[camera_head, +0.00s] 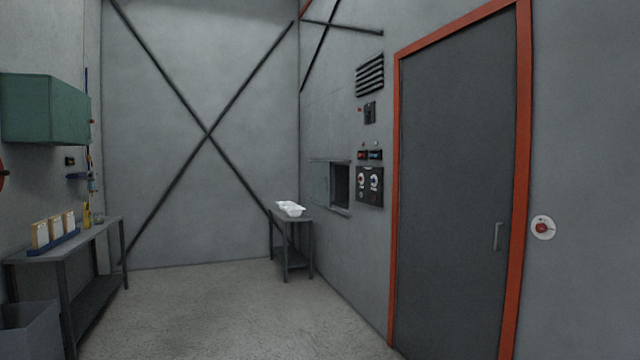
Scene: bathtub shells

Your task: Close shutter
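On the right-hand wall, left of the door, is a small hatch with a dark rectangular opening (341,187). A grey-green shutter panel (320,183) sits at the left side of this opening and leaves the dark part uncovered. Whether the panel slides or swings cannot be told from here. A ledge runs below the hatch. Neither of my grippers shows in the head view.
A small table (293,246) with white shells (290,208) stands by the hatch. A control panel (369,186) is right of it. A closed grey door (456,190) is at right, a workbench (66,250) at left. The middle floor (220,310) is clear.

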